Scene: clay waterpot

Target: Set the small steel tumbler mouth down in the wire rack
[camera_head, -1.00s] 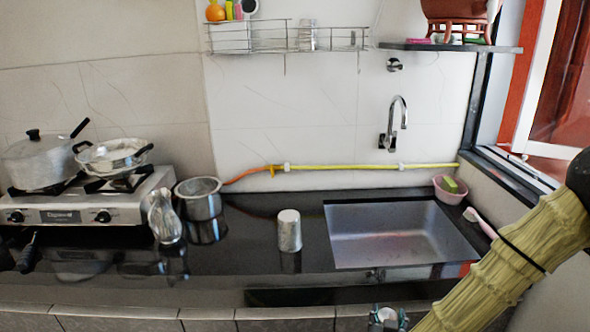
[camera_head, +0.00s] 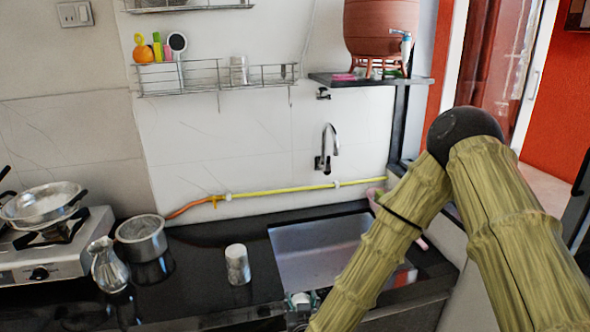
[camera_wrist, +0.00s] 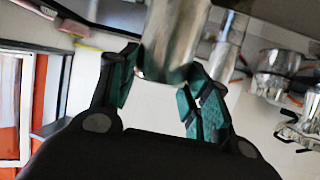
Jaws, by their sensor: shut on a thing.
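My gripper (camera_head: 302,302) is at the bottom of the head view, in front of the sink and partly hidden by my arm. In the wrist view, the green-padded fingers of my gripper (camera_wrist: 162,82) are shut on a shiny steel tumbler (camera_wrist: 170,42). Only its pale round end (camera_head: 300,298) shows in the head view. I cannot tell which end is its mouth. The wire rack (camera_head: 208,88) hangs on the wall, well above and left of my gripper. It holds a steel tumbler (camera_head: 238,70) near its middle.
Another steel tumbler (camera_head: 237,264) stands on the black counter, left of the sink (camera_head: 310,255). A jug (camera_head: 107,268), a pot (camera_head: 141,238) and the stove are farther left. The tap (camera_head: 327,150) and a shelf (camera_head: 365,79) with a clay waterpot (camera_head: 380,28) are right of the rack.

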